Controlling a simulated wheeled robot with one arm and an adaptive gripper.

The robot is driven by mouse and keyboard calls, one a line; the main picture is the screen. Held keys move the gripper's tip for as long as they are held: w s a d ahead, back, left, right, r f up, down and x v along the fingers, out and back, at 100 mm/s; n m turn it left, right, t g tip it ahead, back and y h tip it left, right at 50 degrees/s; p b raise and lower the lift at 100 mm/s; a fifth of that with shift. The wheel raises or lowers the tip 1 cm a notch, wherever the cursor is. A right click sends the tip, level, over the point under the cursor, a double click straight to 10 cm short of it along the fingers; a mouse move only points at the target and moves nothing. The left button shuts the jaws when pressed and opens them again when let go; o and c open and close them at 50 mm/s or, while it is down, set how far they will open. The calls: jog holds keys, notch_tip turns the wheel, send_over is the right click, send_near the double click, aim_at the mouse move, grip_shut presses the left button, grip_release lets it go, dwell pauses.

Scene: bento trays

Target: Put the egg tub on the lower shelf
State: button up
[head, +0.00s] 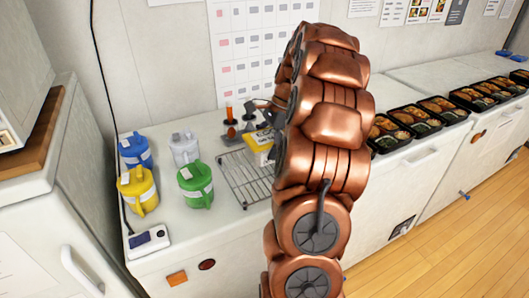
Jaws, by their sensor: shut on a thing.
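A white-and-yellow box (258,146), which I take to be the egg tub, is over the back right part of a wire rack (236,180) on the white counter. My gripper (264,127) is dark and partly hidden behind my copper arm. It is shut on this box from above. The arm also hides the box's right side. I cannot tell whether the box touches the rack. No lower shelf can be made out clearly.
Blue (135,150), white (185,149), yellow (137,190) and green (195,185) lidded jugs stand left of the rack. A scale-like device (149,239) lies at the front left. Filled bento trays (437,110) line the right counter.

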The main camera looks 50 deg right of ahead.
jog(key=shift+f+p, duration=0.55)
jog(key=shift+f, duration=1.2)
jog(key=shift+f, duration=0.1)
jog(key=o, duration=1.4)
jog(key=shift+c, duration=0.2)
jog(key=b+v, duration=0.2)
jog(key=v, duration=0.7)
jog(key=shift+w+d+r, duration=0.1)
jog(key=shift+d+r, duration=0.1)
jog(key=shift+r, duration=0.15)
jog(key=shift+v, duration=1.2)
jog(key=shift+a, duration=0.1)
